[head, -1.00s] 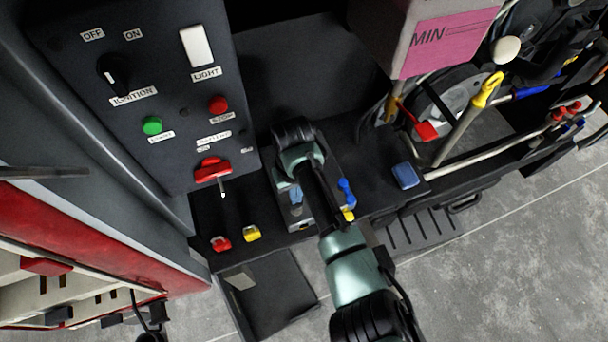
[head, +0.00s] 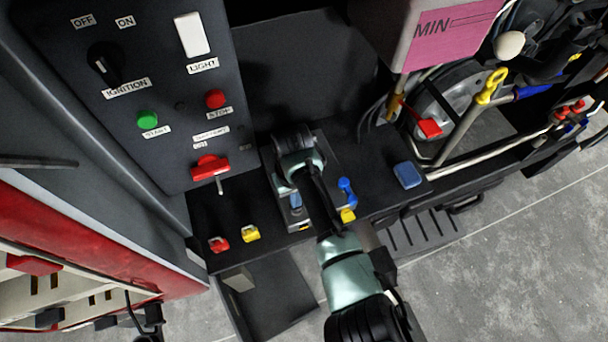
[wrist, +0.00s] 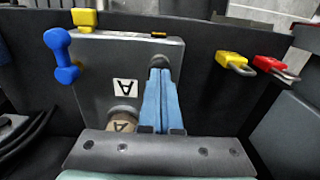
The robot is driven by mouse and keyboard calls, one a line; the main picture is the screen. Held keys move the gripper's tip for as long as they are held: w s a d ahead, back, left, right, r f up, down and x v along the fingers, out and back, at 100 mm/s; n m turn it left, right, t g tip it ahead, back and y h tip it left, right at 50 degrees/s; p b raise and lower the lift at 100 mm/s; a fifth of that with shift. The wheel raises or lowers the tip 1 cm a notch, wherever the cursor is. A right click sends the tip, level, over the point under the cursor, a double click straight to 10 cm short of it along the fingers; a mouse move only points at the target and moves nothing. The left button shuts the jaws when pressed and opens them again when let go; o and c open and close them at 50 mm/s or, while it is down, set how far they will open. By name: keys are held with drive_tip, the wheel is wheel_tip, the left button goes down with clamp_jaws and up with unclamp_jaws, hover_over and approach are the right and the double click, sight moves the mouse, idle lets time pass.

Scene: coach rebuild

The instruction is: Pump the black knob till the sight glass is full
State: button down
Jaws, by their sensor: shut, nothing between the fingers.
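My gripper shows in the wrist view (wrist: 157,100) as two pale blue fingers pressed together with nothing between them. Their tips are at a dark round knob (wrist: 160,62) on a grey plate (wrist: 95,65); I cannot tell whether they touch it. A short tan cylinder (wrist: 122,118) marked "A" stands left of the fingers, near an "A" label on the plate. In the head view the gripper (head: 296,203) points down at this plate, and my wrist hides most of it. I cannot make out a sight glass or its level.
Blue (head: 346,187) and yellow (head: 347,215) pieces sit beside the plate. Red (head: 218,244) and yellow (head: 250,233) padlocks are at the ledge's front. A switch panel (head: 165,85) with a red handle (head: 210,168) stands left. A "MIN" tank (head: 410,50) stands back right.

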drive_tip(key=shift+f, duration=0.1)
wheel_tip(320, 180, up, 4)
drive_tip(key=p, duration=0.4)
drive_tip(key=shift+f, duration=0.25)
drive_tip(key=shift+f+b, duration=0.3)
idle(0.6)
drive_tip(key=shift+f+b, duration=1.1)
drive_tip(key=shift+f, duration=0.45)
drive_tip(key=shift+r, duration=0.1)
wheel_tip(320, 180, up, 3)
drive_tip(key=p, duration=0.4)
drive_tip(key=shift+r, duration=0.2)
